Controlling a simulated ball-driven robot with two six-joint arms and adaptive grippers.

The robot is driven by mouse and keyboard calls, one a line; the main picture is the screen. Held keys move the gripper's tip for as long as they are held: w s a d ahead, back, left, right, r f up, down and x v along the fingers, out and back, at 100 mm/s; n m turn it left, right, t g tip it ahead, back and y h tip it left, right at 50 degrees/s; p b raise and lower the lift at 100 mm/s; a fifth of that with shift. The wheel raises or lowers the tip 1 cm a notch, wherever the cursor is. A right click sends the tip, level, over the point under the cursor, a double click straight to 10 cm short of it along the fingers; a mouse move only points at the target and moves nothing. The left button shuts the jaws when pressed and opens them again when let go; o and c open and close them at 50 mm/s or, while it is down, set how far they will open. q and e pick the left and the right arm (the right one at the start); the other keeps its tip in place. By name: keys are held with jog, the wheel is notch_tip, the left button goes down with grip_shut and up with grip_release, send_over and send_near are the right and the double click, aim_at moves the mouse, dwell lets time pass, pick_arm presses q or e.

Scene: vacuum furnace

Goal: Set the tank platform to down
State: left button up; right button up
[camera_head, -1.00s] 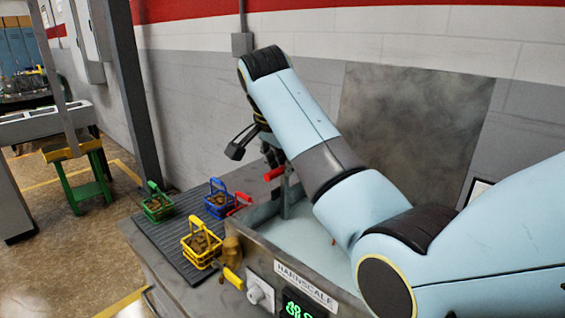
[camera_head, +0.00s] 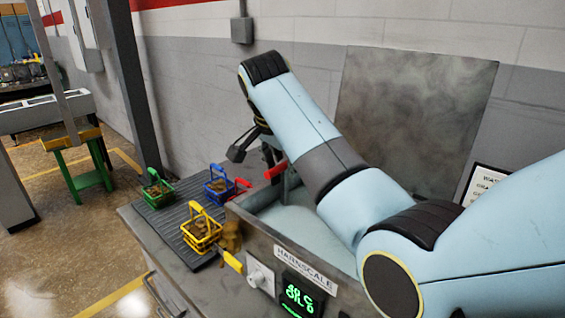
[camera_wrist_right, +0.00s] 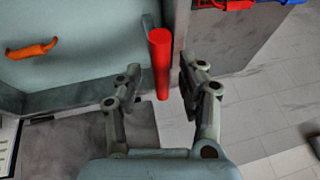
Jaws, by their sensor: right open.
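The grey tank (camera_head: 262,246) with a HARNSCALE label and pale liquid stands at the centre; my right arm hides part of it. A red lever handle (camera_head: 276,171) sticks up at its far left corner. It also shows in the right wrist view (camera_wrist_right: 160,62), upright in the picture and lying between the finger lines. My right gripper (camera_head: 255,148) is open and empty beside the handle; in the right wrist view its fingers (camera_wrist_right: 160,80) are on either side, with no clear contact. The platform itself cannot be made out. My left gripper is not in view.
Yellow (camera_head: 201,232), blue (camera_head: 219,188) and green (camera_head: 157,192) baskets of brown pieces stand on a ribbed mat (camera_head: 172,226) left of the tank. A yellow handle (camera_head: 232,262), white knob (camera_head: 261,277) and green display (camera_head: 300,297) are at the tank's front. An orange piece (camera_wrist_right: 32,48) is inside.

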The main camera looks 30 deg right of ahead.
jog(key=v, duration=1.2)
jog(key=shift+f, duration=0.15)
